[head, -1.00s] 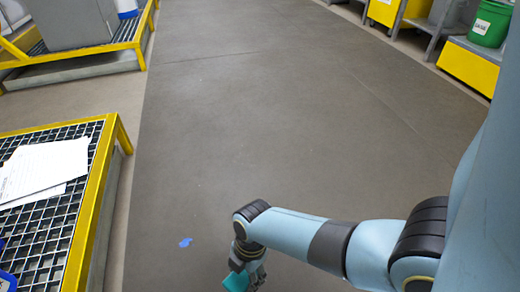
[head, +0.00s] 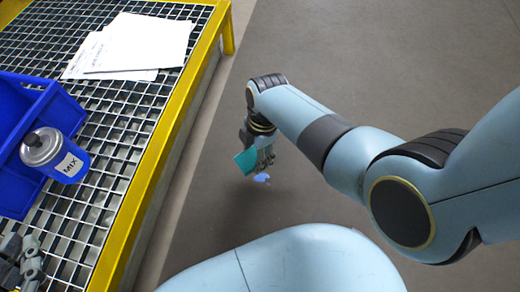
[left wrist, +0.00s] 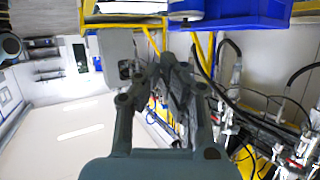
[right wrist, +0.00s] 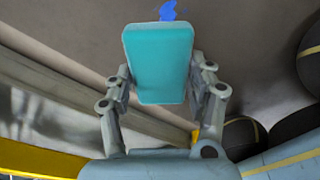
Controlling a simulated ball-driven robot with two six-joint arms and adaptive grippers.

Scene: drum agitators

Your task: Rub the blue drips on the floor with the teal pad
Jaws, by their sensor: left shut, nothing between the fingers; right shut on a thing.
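The blue drips (head: 262,178) are a small patch on the grey floor. They also show just past the pad's top edge in the right wrist view (right wrist: 168,10). My right gripper (head: 262,158) is shut on the teal pad (head: 246,161), a flat block that fills the middle of the right wrist view (right wrist: 158,65). The pad is close to the drips, up and left of them in the head view. I cannot tell whether it touches the floor. My left gripper (head: 28,262) is shut and empty at the lower left, over the grating; it also shows in the left wrist view (left wrist: 170,65).
A grated platform with a yellow edge (head: 165,150) stands left of the drips. On it are papers (head: 145,42), a blue bin (head: 30,100) and a blue can labelled MIX (head: 68,165) with a grey lid. Open floor lies beyond my right arm.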

